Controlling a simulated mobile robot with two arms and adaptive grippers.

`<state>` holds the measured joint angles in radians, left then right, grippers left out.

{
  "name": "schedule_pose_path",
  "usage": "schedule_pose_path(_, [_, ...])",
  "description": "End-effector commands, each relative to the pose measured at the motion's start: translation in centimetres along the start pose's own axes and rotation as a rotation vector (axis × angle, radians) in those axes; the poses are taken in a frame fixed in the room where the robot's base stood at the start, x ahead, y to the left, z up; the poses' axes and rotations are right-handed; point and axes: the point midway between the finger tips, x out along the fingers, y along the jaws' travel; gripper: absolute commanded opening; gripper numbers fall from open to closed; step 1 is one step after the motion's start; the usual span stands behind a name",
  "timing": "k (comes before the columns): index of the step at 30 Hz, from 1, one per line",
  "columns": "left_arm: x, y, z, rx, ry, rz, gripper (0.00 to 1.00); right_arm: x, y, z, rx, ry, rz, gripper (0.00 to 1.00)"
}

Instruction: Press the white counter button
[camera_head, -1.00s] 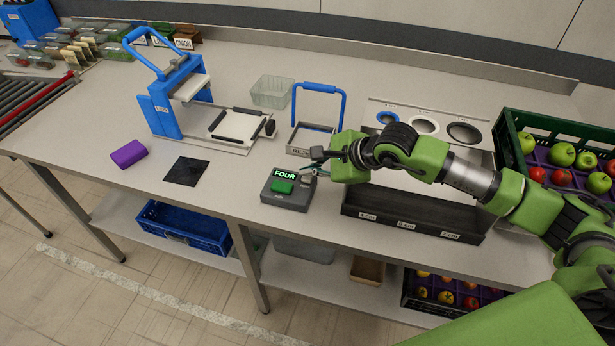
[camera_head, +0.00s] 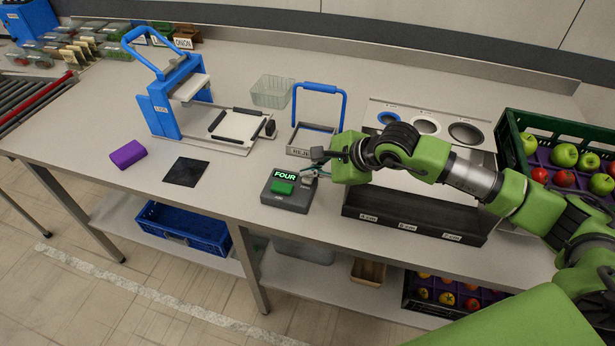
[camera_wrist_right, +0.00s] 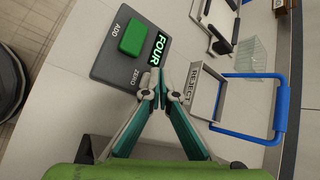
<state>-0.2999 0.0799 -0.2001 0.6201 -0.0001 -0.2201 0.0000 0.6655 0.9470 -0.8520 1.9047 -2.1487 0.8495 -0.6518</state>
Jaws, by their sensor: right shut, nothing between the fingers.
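The counter is a dark grey box (camera_head: 298,205) on the table. Its lit display (camera_head: 285,175) reads FOUR. A green button (camera_head: 282,188) sits on it, and in the right wrist view the green button (camera_wrist_right: 133,38) is next to the label ADD. The label ZERO (camera_wrist_right: 138,77) is beside my right fingertips. No white button shows; my fingers may cover it. My right gripper (camera_head: 311,166) is shut and empty, at the counter's back right corner. In the right wrist view its fingertips (camera_wrist_right: 149,82) overlap the box edge near ZERO; contact cannot be told. My left gripper is not in view.
A blue-handled reject frame (camera_head: 300,150) stands just behind the counter. A black pad (camera_head: 186,172) and a purple block (camera_head: 128,154) lie to the left. A sizing tray (camera_head: 415,222) and an apple crate (camera_head: 510,140) are on the right.

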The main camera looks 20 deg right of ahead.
Motion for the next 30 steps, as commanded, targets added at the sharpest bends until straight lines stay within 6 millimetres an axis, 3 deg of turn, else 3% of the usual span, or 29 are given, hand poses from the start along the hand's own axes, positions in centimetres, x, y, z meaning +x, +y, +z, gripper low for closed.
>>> schedule_pose_path(1, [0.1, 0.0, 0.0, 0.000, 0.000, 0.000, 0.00, 0.5, 1.2, -0.5, 0.006, 0.008, 0.025, 0.00])
schedule_pose_path(5, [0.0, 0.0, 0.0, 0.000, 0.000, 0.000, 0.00, 0.4, 1.1, -0.3, 0.006, 0.008, 0.024, 0.00])
schedule_pose_path(21, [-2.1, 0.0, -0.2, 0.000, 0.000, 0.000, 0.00, -3.1, -1.9, 2.3, 0.000, 0.002, 0.012, 0.00])
schedule_pose_path(30, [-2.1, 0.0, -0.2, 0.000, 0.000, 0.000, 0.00, -3.3, -2.1, 2.4, 0.000, 0.002, 0.010, 0.00])
